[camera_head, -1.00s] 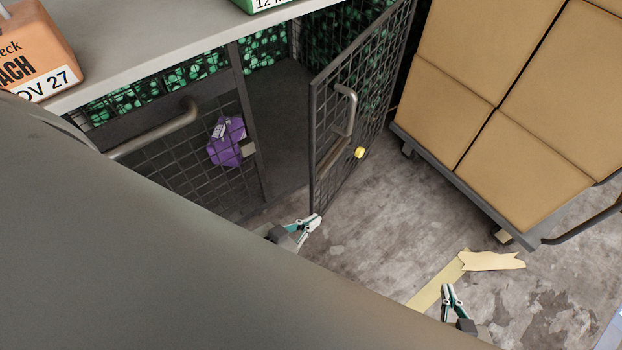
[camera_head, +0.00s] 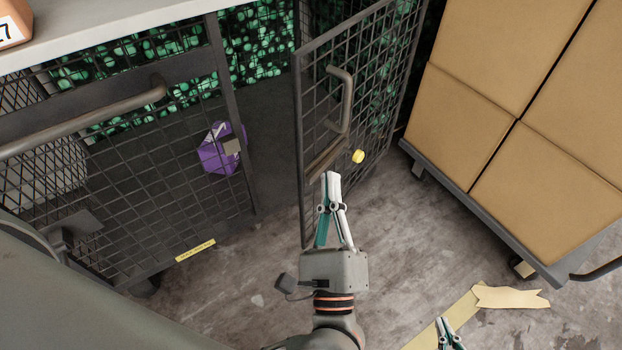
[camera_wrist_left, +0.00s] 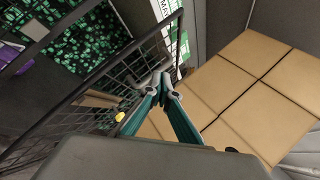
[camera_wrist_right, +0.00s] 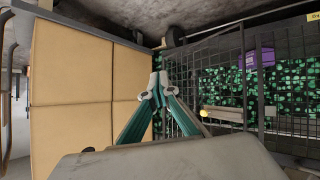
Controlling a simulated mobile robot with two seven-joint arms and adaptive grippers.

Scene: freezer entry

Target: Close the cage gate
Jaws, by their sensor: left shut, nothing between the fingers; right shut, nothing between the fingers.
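The cage gate (camera_head: 375,75) is a dark wire-mesh door standing open, swung outward at an angle from the cage opening. It carries a bent grey handle (camera_head: 347,100) and a yellow knob (camera_head: 357,156) near a latch bar. My left gripper (camera_head: 331,178) is shut and empty, its tips just below the latch bar in the head view; contact cannot be told. In the left wrist view the gate's mesh (camera_wrist_left: 112,86) lies left of the fingers. My right gripper (camera_head: 442,326) is shut and empty, low and right of the gate, apart from it. The gate also shows in the right wrist view (camera_wrist_right: 225,62).
A cart of brown boxes (camera_head: 545,160) stands close to the right of the gate. A fixed mesh panel (camera_head: 150,170) with a purple item (camera_head: 222,148) behind it is at left. Torn yellow tape (camera_head: 510,297) lies on the floor. Bare floor lies in front of the gate.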

